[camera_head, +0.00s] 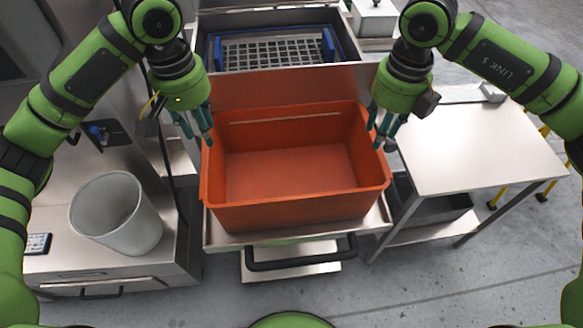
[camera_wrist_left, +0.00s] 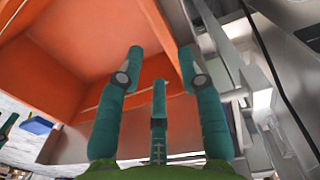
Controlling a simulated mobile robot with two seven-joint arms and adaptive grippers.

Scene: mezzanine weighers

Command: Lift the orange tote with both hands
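The orange tote (camera_head: 292,212) sits upright on a metal stand in the middle of the head view, empty inside. My left gripper (camera_head: 200,138) is at the tote's left rim, fingers pointing down. In the left wrist view my left gripper (camera_wrist_left: 158,70) has its teal fingers spread apart, with the orange tote wall (camera_wrist_left: 60,50) beyond them and nothing visibly clamped. My right gripper (camera_head: 383,134) is at the tote's right rim, fingers pointing down and apart. Whether either gripper touches the rim is hard to tell.
A grey bin (camera_head: 118,215) stands on a metal cabinet at left. A bare metal table (camera_head: 480,145) stands at right, with a dark crate (camera_head: 440,212) below. A metal basin with a blue-handled grid basket (camera_head: 275,52) lies behind the tote. A dark handle bar (camera_head: 300,256) crosses the stand's front.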

